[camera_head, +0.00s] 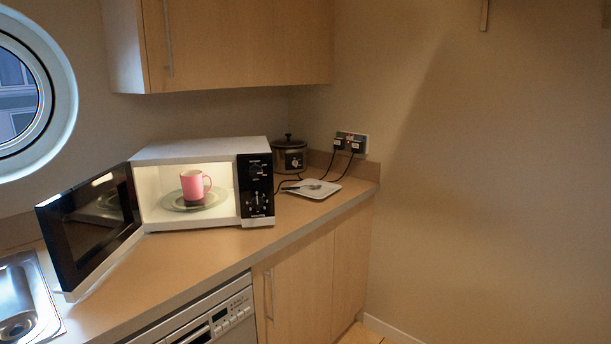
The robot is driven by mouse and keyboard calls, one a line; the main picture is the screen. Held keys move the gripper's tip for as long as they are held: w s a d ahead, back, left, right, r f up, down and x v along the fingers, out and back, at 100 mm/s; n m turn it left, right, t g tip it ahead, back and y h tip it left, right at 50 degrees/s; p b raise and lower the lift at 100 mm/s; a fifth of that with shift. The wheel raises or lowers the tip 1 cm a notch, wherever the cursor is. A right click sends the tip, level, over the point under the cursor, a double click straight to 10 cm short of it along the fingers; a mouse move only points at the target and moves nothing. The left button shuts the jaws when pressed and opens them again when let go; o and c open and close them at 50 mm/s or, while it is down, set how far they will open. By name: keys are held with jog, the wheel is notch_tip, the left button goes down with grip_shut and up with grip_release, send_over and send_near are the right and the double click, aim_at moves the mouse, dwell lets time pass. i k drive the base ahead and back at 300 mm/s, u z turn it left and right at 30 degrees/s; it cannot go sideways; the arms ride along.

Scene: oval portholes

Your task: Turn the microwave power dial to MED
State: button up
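A white microwave (205,150) stands on the wooden counter with its door (90,232) swung wide open to the left. Its lit interior holds a pink mug (194,187) on a round glass plate (172,201). The black control panel (255,188) is on the right of its front. An upper dial (256,169) and a lower dial (257,200) show on the panel. The markings are too small to read, so I cannot tell where either dial points. My gripper is not in view.
A dark-lidded slow cooker (289,157) stands behind and right of the microwave. A white square plate (311,188) with a utensil lies nearby, with black cables beside it from the wall socket (351,142). A metal sink (22,300) is at the left. Cabinets (235,45) hang above. The counter front (215,252) is clear.

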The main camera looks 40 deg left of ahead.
aim_at(255, 170)
jog(key=u, duration=0.2)
jog(key=k, duration=0.75)
jog(key=u, duration=1)
jog(key=k, duration=0.75)
jog(key=u, duration=1.25)
jog(key=i, duration=1.25)
jog(key=u, duration=0.05)
